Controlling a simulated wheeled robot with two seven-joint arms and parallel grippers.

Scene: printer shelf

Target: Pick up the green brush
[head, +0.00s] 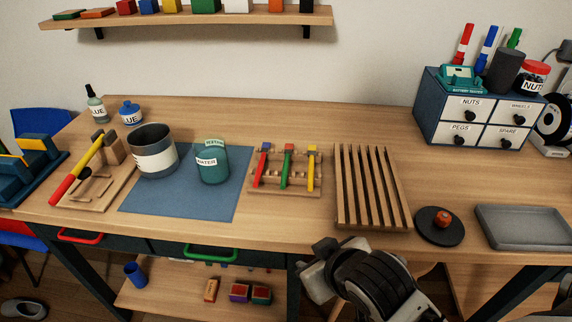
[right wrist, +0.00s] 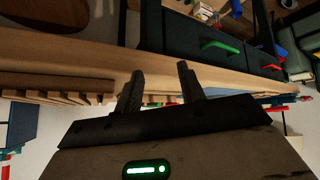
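The green brush (head: 287,166) lies in a wooden rack (head: 262,191) on the table, between a red brush (head: 262,164) and a yellow brush (head: 311,168). In the head view my right gripper (head: 318,255) is at the table's front edge, nearer to me than the rack and apart from it. In the right wrist view its two fingers (right wrist: 159,82) are spread with nothing held between them. The rack is seen there only edge-on and small beyond the fingers, and I cannot make out the green brush. My left gripper is not in view.
A slatted wooden rack (head: 343,196) stands right of the brushes. A blue mat (head: 180,207) with a teal water cup (head: 212,166) and a grey-white pot (head: 152,155) is to the left. A green drawer handle (head: 211,254) sticks out below the table edge.

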